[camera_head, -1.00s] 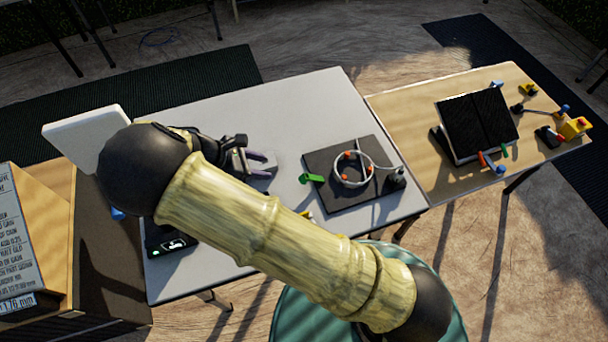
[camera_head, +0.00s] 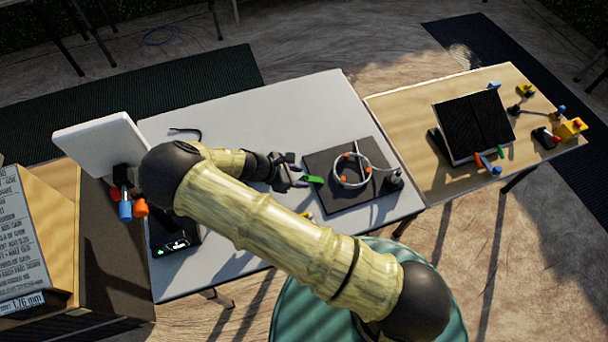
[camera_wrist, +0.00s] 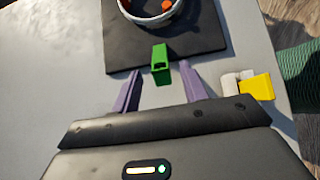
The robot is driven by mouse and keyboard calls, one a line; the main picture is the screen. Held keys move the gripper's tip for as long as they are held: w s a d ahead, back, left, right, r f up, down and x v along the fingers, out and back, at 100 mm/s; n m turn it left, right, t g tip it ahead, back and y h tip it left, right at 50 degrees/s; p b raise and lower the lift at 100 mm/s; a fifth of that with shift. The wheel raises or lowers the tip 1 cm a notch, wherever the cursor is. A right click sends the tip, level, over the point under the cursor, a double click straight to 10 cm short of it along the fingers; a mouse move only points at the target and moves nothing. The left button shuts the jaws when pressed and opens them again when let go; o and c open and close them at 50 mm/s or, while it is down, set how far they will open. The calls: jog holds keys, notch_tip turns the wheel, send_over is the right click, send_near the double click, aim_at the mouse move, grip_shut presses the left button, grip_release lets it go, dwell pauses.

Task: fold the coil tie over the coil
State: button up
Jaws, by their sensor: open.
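The coil (camera_head: 351,171) is a pale ring of cable with orange pieces on it, lying on a dark square board (camera_head: 334,201). The green tie (camera_head: 312,180) sticks out over the board's left edge. In the wrist view the green tie (camera_wrist: 160,64) stands just ahead of and between the purple fingertips of my gripper (camera_wrist: 160,85), and the coil (camera_wrist: 152,14) is beyond it, cut off by the top edge. My gripper (camera_head: 297,179) is open and empty, just left of the tie in the head view. I cannot tell whether the fingers touch the tie.
A yellow and white piece (camera_wrist: 254,87) lies right of my gripper. A dark knob (camera_head: 395,181) sits at the board's right. A black hook-shaped piece (camera_head: 187,132) lies at the grey table's back left. A wooden table (camera_head: 415,116) at right bears a black tilted panel (camera_head: 474,124).

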aim_at(311, 181)
jog(key=shift+x, duration=1.45)
grip_shut()
